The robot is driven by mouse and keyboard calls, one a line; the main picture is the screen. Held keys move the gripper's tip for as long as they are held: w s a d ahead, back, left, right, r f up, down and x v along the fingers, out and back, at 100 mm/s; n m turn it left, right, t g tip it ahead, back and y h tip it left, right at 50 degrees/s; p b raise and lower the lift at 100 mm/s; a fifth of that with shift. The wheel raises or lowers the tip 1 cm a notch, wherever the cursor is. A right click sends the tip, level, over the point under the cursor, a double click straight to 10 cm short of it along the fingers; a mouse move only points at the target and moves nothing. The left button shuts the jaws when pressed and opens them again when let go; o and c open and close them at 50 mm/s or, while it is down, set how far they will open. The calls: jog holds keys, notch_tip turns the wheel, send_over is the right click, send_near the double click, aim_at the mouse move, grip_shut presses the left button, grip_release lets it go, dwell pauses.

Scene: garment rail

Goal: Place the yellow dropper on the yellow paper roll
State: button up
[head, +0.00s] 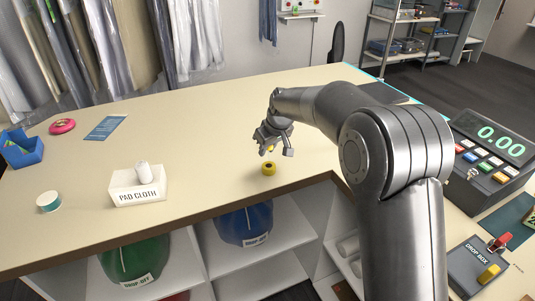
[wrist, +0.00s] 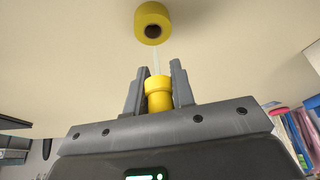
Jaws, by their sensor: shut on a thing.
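My gripper (wrist: 158,90) is shut on the yellow dropper (wrist: 158,98), whose ribbed yellow body sits between the two grey fingers in the wrist view. A thin pale tip points out from it, toward the yellow paper roll (wrist: 153,21). The roll has a dark centre hole and stands apart from the fingers in that view. In the head view the yellow roll (head: 268,168) sits on the beige counter close to its front edge. My gripper (head: 269,149) is just above and behind it there, and the dropper is mostly hidden.
A white pad cloth box (head: 125,196), a teal-edged roll (head: 49,202), a blue bin (head: 20,150) and a pink ring (head: 62,127) lie to the left on the counter (head: 210,125). A register (head: 490,155) stands at the right. The counter around the yellow roll is clear.

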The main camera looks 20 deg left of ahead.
jog(key=shift+f, duration=1.15)
jog(key=shift+f, duration=0.15)
jog(key=o, duration=0.9)
jog(key=v, duration=1.2)
jog(key=shift+a, duration=0.1)
